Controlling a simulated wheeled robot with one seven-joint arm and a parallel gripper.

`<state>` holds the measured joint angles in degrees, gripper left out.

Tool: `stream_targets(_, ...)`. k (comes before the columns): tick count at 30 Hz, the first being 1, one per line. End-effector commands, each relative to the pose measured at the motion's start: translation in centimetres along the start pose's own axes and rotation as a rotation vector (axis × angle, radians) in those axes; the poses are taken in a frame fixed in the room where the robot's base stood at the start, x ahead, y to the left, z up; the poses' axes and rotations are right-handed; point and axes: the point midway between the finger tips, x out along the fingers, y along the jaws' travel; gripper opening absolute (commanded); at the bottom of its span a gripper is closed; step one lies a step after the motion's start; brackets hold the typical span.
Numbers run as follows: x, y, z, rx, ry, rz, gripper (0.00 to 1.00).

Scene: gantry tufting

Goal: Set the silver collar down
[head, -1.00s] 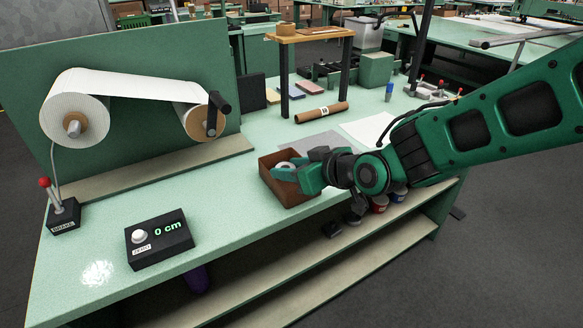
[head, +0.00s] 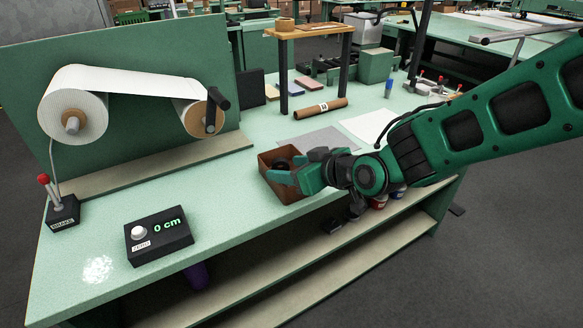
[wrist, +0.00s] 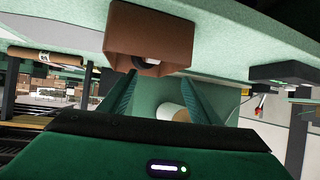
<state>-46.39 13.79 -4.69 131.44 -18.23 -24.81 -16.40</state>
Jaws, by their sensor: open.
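A brown open box (head: 280,188) sits on the green bench near its front edge. It also shows in the wrist view (wrist: 125,30). A small silver-grey ring, which looks like the silver collar (wrist: 147,63), lies at the box's opening in the wrist view, between and beyond the fingers. In the head view the box's inside is dark and partly hidden by my gripper (head: 290,172), so I cannot make out the collar clearly there. My gripper is over the box's right side. Its two green fingers (wrist: 155,85) are apart, with nothing gripped between them.
A paper roll stand (head: 75,118) with a green back panel is at left. A brake lever box (head: 62,212) and a black display (head: 158,238) reading 0 cm stand in front. A wooden stand (head: 312,32) and brown tube (head: 320,109) are behind. The bench left of the box is clear.

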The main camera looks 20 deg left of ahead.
Motion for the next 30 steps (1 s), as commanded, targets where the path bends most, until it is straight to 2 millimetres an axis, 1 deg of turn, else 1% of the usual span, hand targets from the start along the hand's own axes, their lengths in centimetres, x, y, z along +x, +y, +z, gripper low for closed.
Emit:
stream_targets(5,-0.8,-0.1,-1.2,-0.001,0.003,-0.001,0.57)
stream_targets(18,-8.4,0.1,-1.1,0.001,0.003,0.003,0.57)
stream_targets(21,-9.8,0.1,-1.1,-0.001,0.003,0.002,0.57)
stream_targets(25,-11.3,0.1,-1.1,0.000,0.003,0.001,0.57)
stream_targets(30,-12.3,0.0,-1.0,0.000,0.001,0.001,0.57)
